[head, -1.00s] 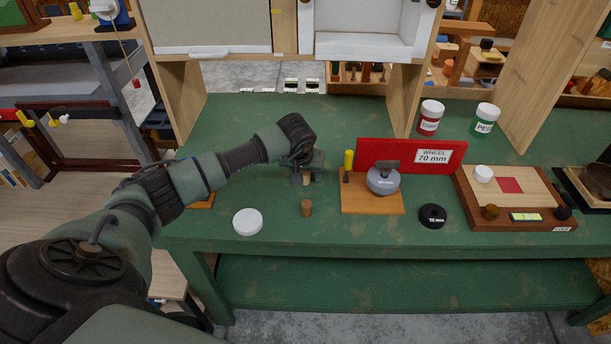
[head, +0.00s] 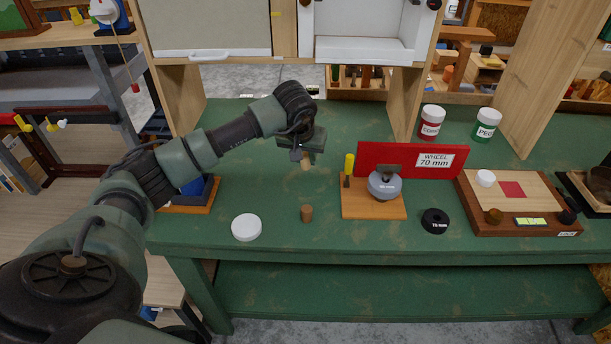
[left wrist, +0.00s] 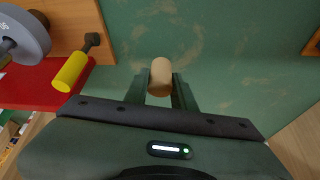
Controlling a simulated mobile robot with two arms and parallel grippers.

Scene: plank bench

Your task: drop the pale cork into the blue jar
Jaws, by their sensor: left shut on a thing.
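My left gripper (head: 305,158) is shut on the pale cork (head: 306,165) and holds it above the green bench. In the left wrist view the pale cork (left wrist: 160,76) sits between the fingertips of my left gripper (left wrist: 160,90). A darker brown cork (head: 306,213) stands on the bench in front of it. Left of the gripper, a blue object (head: 193,186) shows in a dark holder on an orange wooden base, partly hidden by my left arm; I cannot tell if it is the blue jar. My right gripper is not in view.
A white round lid (head: 247,227) lies near the bench's front edge. To the right are a wooden stand (head: 373,207) with a grey wheel, a red sign (head: 405,160), a black ring (head: 434,221) and a wooden board (head: 515,218). Two labelled jars stand behind.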

